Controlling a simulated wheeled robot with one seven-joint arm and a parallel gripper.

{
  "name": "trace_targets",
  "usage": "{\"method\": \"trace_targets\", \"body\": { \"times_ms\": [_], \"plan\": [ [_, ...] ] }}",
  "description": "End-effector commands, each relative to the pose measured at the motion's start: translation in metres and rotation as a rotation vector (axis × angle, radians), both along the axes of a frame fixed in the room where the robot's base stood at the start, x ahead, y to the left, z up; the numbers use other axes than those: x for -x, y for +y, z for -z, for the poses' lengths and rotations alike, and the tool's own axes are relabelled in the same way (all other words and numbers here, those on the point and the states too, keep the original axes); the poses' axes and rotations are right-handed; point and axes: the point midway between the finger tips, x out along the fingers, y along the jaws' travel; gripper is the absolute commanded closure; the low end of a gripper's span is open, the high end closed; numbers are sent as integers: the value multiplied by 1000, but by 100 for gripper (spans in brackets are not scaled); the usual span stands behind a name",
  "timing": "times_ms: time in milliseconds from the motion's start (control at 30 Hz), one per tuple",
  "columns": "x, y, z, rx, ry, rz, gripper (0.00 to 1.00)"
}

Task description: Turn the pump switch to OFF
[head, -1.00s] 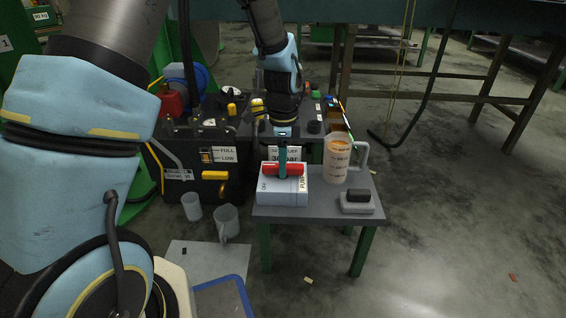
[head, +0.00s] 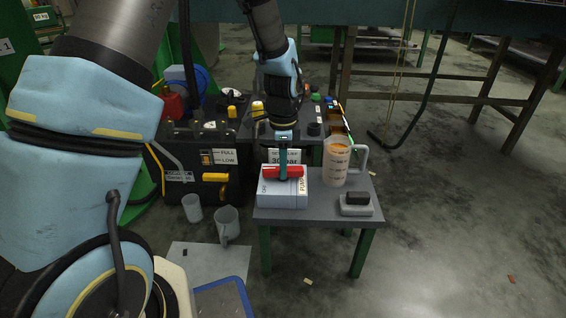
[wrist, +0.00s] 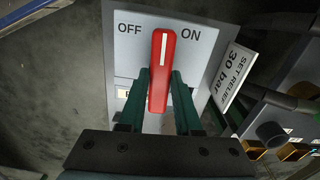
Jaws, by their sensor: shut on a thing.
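The pump switch is a light grey-blue box (head: 283,199) on a small grey table, with a red handle (head: 270,173) on top. In the wrist view the red handle (wrist: 161,85) has a white line at its far end. That line points between the OFF label (wrist: 130,28) and the ON label (wrist: 190,35). My gripper (head: 283,177) reaches down from above onto the handle. In the wrist view its two dark green fingers (wrist: 161,78) lie on either side of the handle, shut on it. The fingers cover part of the box face.
A measuring jug (head: 336,163) with orange liquid stands right of the box on the table (head: 325,212). A grey block with a dark top (head: 357,203) sits at the front right. A black tank unit (head: 215,185) and a SET RELIEF sign (wrist: 234,75) are close by.

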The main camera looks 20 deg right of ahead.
Motion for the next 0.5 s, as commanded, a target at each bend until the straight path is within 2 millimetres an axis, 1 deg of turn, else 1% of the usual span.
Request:
{"method": "trace_targets", "body": {
  "times_ms": [33, 100, 500],
  "plan": [
    [1, 0, -4, -2, 3, -26, 100],
    [1, 0, -5, -2, 3, -73, 100],
    [1, 1, -5, -4, 3, -434, 100]
  ]
}}
